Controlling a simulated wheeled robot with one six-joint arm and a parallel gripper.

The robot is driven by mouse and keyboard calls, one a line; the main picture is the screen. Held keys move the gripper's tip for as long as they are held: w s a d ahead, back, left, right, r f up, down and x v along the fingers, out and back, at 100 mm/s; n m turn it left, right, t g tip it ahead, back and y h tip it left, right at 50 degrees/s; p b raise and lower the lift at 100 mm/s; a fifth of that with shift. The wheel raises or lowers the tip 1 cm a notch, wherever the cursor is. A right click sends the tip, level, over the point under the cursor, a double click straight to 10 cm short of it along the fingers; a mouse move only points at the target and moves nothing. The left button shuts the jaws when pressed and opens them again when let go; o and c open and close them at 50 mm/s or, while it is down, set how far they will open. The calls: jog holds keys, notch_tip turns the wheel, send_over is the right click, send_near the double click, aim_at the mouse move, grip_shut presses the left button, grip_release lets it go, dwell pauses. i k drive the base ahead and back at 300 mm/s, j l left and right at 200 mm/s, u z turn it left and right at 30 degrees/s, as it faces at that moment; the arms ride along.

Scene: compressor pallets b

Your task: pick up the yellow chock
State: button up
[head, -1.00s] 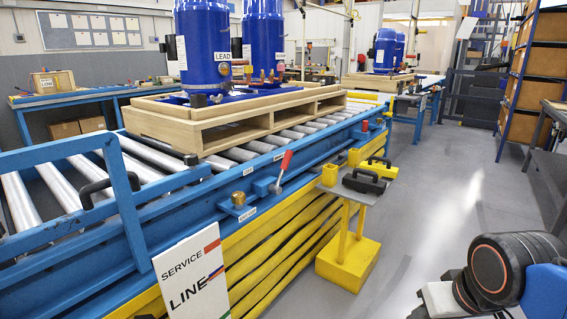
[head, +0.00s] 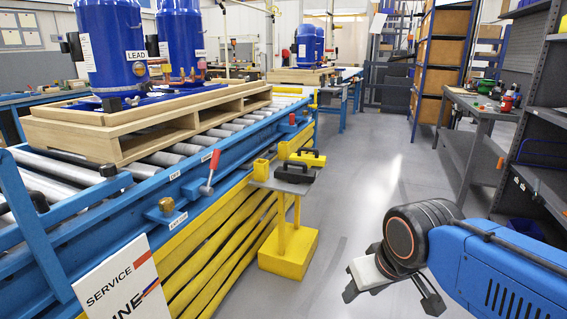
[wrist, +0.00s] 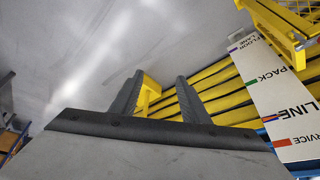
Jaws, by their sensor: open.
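A yellow chock (head: 311,158) with a black handle lies on the grey top of a small yellow stand (head: 288,258), beside the conveyor. A black chock-like block (head: 295,175) with a handle is just in front of it, hiding part of its near side. My gripper (head: 393,289) is low at the right in the head view, to the right of the stand and apart from it. In the wrist view my gripper (wrist: 156,95) has its two dark fingers spread with nothing held. A yellow part, seemingly of the stand, shows between them; the chock cannot be made out there.
The blue roller conveyor (head: 190,198) runs along the left, carrying a wooden pallet (head: 120,135) with blue compressors. A red-handled lever (head: 211,172) sticks up from its side. A yellow cup-like piece (head: 261,170) is at the stand's left. Open floor (head: 375,170) lies to the right, before a workbench (head: 470,145).

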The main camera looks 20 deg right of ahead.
aim_at(317, 161)
jog(key=i+l+u, duration=0.2)
jog(key=i+l, duration=0.55)
jog(key=i, duration=0.15)
